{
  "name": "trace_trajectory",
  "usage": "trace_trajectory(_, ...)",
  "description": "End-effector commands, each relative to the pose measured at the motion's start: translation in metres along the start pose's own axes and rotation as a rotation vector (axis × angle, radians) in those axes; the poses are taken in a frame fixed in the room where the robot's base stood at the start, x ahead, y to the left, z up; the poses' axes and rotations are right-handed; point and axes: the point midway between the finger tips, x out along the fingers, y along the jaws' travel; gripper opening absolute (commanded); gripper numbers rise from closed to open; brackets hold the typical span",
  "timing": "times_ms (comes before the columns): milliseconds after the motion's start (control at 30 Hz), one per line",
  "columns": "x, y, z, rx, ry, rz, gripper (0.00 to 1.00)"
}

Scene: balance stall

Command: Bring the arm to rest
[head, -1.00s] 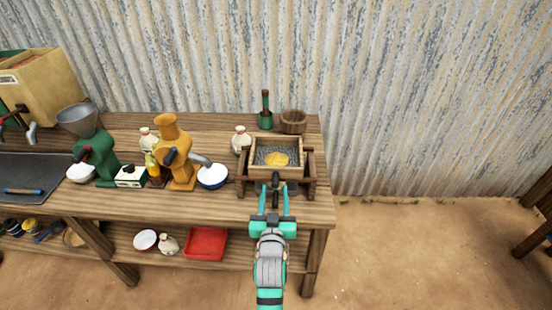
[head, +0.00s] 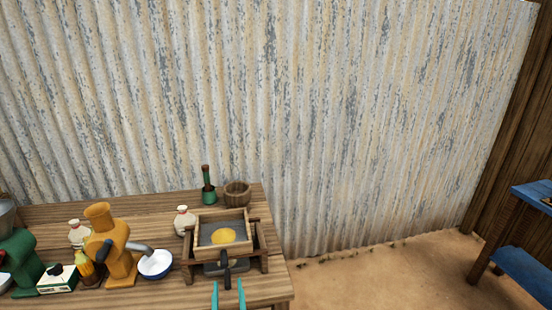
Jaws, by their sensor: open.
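My gripper (head: 228,293) shows at the bottom edge of the head view as two teal fingers, apart and with nothing between them. The rest of my arm is out of view below. Just beyond the fingertips is the dark handle (head: 227,270) of a wooden sieve box (head: 252,241) on a stand. A yellow heap (head: 223,236) lies in the box. The fingers look apart from the handle, but the gap is hard to judge.
The wooden table (head: 160,201) carries an orange mill (head: 120,262), a white bowl (head: 155,264), a green bottle (head: 208,186) and a wooden tub (head: 237,193). A corrugated wall (head: 330,120) stands behind. Bare ground (head: 390,285) lies right of the table, then a blue bench (head: 525,270).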

Motion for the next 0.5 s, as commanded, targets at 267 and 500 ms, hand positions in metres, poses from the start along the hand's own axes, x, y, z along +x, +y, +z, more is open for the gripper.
trace_trajectory(267, -0.09, 0.028, 0.061, 0.012, -0.052, 0.053, 0.44)
trace_trajectory(500, -0.175, 0.046, 0.094, 0.022, -0.092, 0.101, 0.44)
